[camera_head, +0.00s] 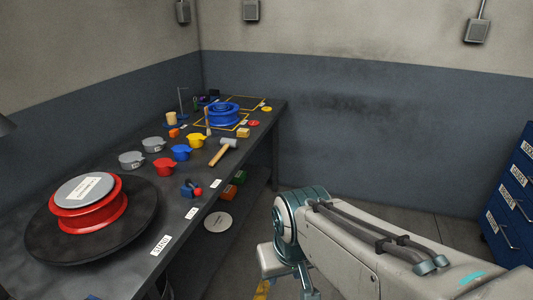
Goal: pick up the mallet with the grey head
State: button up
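A mallet (220,154) lies on the dark workbench (131,263), near its front edge, with a tan handle pointing down-left. Its head (230,143) looks pale grey. A second tan handle-like piece (208,119) stands out farther back beside the blue wheel rim; it is too small to tell what head it has. My arm reaches in from the lower right, over the floor and apart from the bench. The fingertips of my gripper do not show.
A red rim (88,217) sits on a black turntable (48,243). Blue drawers (512,185) stand at right.

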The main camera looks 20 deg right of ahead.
aim_at(225, 142)
jog(key=z, duration=1.05)
jog(key=i, duration=1.8)
jog(key=u, duration=0.85)
jog(key=i, duration=0.85)
jog(key=u, duration=1.25)
jog(key=i, duration=0.3)
jog(key=u, duration=0.15)
